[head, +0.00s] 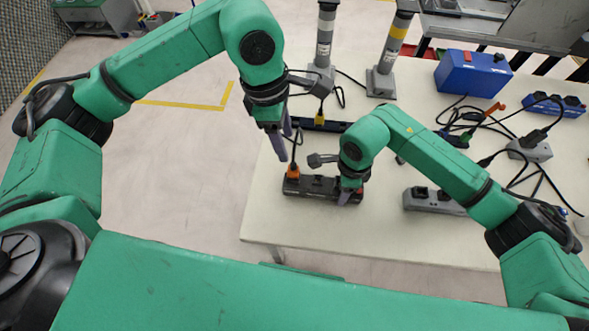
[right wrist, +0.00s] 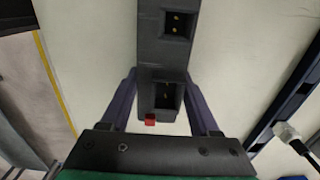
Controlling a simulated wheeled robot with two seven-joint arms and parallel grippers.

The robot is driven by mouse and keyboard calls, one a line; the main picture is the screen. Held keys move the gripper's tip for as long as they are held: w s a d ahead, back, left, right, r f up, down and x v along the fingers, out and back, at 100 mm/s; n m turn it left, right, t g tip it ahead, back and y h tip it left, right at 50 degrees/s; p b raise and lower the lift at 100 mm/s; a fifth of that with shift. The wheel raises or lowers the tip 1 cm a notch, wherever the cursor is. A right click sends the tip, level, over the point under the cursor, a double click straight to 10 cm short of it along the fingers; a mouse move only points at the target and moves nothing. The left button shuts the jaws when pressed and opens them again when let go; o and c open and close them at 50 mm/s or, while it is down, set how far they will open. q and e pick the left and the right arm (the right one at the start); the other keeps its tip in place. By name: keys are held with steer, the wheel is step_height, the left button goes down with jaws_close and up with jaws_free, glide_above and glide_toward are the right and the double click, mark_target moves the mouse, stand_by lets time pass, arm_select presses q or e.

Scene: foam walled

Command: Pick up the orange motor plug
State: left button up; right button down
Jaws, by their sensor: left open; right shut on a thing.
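The orange motor plug (head: 293,171) stands at the left end of a black power strip (head: 322,187) near the table's left front edge, with a black cable rising from it. My left gripper (head: 283,142) is open and empty, above and slightly left of the plug, apart from it. My right gripper (head: 347,195) is shut on the strip's right end, by its red switch. In the right wrist view the strip (right wrist: 164,60) lies between my right fingers (right wrist: 162,105), showing two empty sockets and the red switch. The plug does not show there.
A second black strip with a yellow plug (head: 320,119) lies behind. Two grey posts (head: 326,40) stand at the back. A grey socket strip (head: 432,202), a blue box (head: 473,73) and tangled cables are to the right. The table's (head: 385,238) front strip is clear.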

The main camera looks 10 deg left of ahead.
mark_target(293, 168)
arm_select(q)
steer(key=f, duration=0.3)
steer(key=d+f, duration=0.1)
steer(key=f, duration=0.7)
steer(key=shift+d, duration=0.3)
steer(key=shift+r, duration=0.1)
jaws_close()
